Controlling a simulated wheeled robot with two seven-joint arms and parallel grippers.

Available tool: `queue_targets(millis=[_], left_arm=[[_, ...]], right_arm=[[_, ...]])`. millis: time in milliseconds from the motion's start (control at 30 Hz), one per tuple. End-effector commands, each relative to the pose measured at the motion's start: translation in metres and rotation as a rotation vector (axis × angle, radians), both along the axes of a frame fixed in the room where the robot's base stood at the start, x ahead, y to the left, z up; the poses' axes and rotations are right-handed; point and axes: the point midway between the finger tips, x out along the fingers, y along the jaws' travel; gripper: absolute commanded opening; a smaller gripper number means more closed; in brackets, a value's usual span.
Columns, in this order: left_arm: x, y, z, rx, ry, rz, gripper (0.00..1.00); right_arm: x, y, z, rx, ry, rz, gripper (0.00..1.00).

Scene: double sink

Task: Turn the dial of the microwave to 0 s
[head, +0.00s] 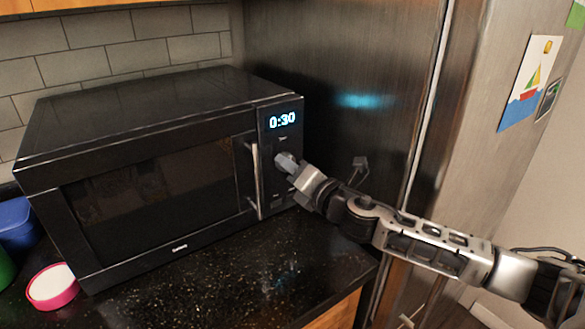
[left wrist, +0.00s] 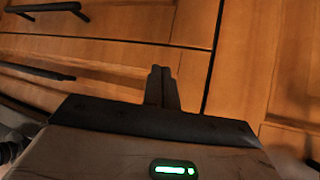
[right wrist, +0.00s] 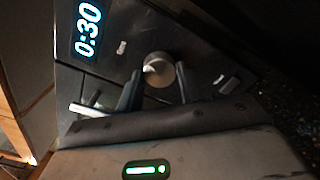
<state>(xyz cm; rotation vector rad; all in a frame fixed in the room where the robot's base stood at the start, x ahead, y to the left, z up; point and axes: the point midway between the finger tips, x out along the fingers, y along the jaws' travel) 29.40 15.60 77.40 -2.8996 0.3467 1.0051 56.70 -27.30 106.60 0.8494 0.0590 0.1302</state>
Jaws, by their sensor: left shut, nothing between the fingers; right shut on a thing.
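The black microwave (head: 140,110) stands on the counter, its door shut. Its lit display (head: 283,119) reads 0:30, and the same digits show sideways in the right wrist view. Below the display is the round silver dial (right wrist: 159,69). My right gripper (head: 288,163) reaches the control panel from the right. In the right wrist view its two fingers (right wrist: 156,84) stand on either side of the dial, shut on it. The gripper partly hides the dial in the head view. My left gripper (left wrist: 162,86) is shut and empty, in front of wooden cabinet fronts, away from the microwave.
The vertical door handle (head: 257,175) is just left of the control panel. A tall dark steel fridge (head: 340,80) stands close on the right. A pink-rimmed container (head: 52,287) and a blue one (head: 14,222) sit at the left. The counter (head: 210,285) in front is clear.

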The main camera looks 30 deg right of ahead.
Motion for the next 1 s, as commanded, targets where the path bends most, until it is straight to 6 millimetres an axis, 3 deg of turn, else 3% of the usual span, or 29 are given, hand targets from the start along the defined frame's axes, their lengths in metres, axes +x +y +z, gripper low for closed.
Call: queue_targets(millis=[433, 1000], left_arm=[[0.0, -0.0002, -0.0001, 0.0, 0.0, 0.0, 0.0], [-0.0001, -0.0002, -0.0002, -0.001, 0.0, -0.001, 0.0]], right_arm=[[0.0001, -0.0005, -0.0005, -0.278, -0.038, 0.001, 0.14], [-0.0001, -0.0003, -0.0009, -0.344, -0.047, 0.001, 0.14]])
